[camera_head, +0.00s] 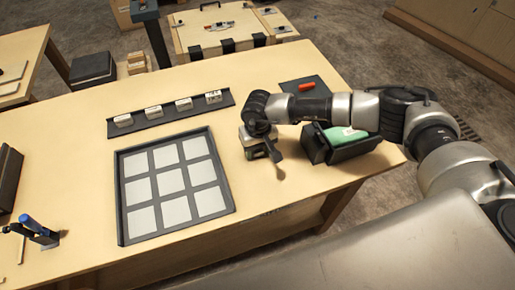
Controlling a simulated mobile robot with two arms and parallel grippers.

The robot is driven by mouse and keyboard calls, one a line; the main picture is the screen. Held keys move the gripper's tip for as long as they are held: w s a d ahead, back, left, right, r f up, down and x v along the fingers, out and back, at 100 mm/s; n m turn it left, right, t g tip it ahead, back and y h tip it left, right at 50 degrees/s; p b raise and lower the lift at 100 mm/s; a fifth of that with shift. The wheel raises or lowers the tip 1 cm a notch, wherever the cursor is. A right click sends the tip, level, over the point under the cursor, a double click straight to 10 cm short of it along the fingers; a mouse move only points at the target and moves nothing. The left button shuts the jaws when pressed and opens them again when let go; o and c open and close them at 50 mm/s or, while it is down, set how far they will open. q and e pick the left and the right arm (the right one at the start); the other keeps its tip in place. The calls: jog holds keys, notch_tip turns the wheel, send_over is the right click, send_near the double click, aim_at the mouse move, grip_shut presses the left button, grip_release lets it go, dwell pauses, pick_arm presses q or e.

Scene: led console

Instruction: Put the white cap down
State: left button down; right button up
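My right arm comes in from the right, and its gripper (268,158) points down over the table, right of the dark-framed panel (121,205) with its grid of white squares. The fingers are small and partly hidden by the wrist, so I cannot tell whether they hold a white cap. Several small white blocks, which may be the caps, sit in a row on a dark rack (145,125) behind the panel; one white block (213,97) is at its right end. My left gripper is not in view.
A dark open bin (352,152) with a green item (338,137) stands right of the gripper. A red item (306,87) lies on a dark mat behind the arm. A blue-topped tool (32,224) stands at the left. Bare tabletop lies between panel and gripper.

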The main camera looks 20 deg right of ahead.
jog(key=c, duration=0.8)
